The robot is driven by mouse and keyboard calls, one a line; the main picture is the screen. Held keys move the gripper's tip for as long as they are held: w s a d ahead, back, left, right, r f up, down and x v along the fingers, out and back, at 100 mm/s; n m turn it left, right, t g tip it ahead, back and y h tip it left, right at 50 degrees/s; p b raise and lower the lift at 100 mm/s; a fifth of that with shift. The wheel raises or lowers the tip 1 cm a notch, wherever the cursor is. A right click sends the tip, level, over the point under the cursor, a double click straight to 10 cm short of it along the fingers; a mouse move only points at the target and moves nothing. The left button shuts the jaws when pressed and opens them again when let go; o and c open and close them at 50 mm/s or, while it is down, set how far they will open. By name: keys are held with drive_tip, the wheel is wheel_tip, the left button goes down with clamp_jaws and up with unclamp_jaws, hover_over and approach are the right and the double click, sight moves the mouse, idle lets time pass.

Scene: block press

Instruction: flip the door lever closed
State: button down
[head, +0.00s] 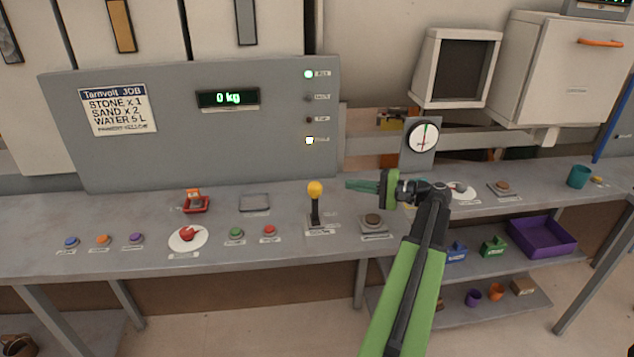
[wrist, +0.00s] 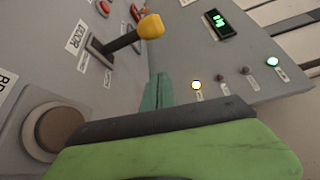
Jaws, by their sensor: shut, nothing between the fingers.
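The door lever (head: 315,205) stands upright on the bench, with a black shaft and a yellow knob. In the wrist view the lever (wrist: 125,40) shows at the upper left, beside a label that reads DOOR. My gripper (head: 352,186) is shut and empty. It points left, just right of the knob and at about its height, with a visible gap between them. The closed green fingers (wrist: 158,92) also show in the wrist view, apart from the lever.
A brown round button (head: 373,220) sits on the bench right of the lever. Red (head: 269,231) and green (head: 236,233) buttons are to its left. Behind stands a grey panel (head: 260,140) with a "0 kg" display (head: 228,98) and lit top and bottom lamps. A gauge (head: 424,138) stands behind my arm.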

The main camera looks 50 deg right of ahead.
sight(315, 203)
drive_tip(key=shift+s+r, duration=0.15)
drive_tip(key=b+x, duration=0.1)
drive_tip(key=x, duration=0.9)
drive_tip(key=s+a, duration=0.2)
drive_tip(key=a, duration=0.1)
drive_tip(key=shift+s+r+p, duration=0.2)
drive_tip(key=shift+r+p, duration=0.15)
drive_tip(key=shift+p, duration=0.05)
